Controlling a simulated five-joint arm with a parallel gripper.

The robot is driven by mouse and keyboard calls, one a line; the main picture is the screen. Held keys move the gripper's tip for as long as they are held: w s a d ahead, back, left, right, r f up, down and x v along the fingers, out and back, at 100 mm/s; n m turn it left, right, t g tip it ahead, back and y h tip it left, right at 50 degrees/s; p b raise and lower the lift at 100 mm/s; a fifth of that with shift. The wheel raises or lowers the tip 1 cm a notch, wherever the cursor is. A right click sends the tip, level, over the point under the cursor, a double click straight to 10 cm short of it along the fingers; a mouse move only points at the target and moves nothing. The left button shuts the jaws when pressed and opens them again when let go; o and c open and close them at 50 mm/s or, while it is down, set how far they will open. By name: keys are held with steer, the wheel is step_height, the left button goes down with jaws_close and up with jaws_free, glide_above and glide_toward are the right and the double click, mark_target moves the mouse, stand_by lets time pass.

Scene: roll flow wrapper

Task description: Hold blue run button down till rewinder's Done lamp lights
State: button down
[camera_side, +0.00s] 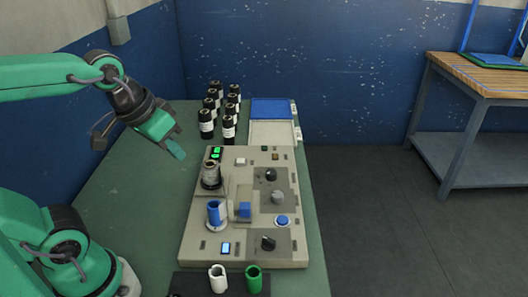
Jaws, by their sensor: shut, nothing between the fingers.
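The rewinder (210,245) is a beige panel machine on the green table. A round blue button (282,221) with a pale ring sits on its right part. My gripper (177,150) is shut and empty, in the air above the table to the left of the machine's back end, well apart from the blue button. A dark spindle (211,176) and a blue roll (214,212) stand on the machine's left side. A green-lit display (216,153) is at its back left. Small lamps or buttons sit along the back edge; their labels are too small to read, so I cannot tell which is Done.
A clear guard with a blue block (244,210) stands mid-panel. Several black bottles (207,124) and a tray (271,133) are behind. White (218,279) and green (254,280) rolls stand in front. The table's left side is clear.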

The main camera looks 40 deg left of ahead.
steer(key=w+d+n+g, duration=0.2)
steer(key=w+d+n, duration=0.25)
steer(key=w, duration=0.45)
steer(key=n+g, duration=0.3)
steer(key=n, duration=0.1)
glide_above(283, 219)
step_height(283, 219, down, 7)
steer(key=shift+w, duration=0.2)
steer(key=f, duration=1.4)
steer(key=shift+s, duration=0.2)
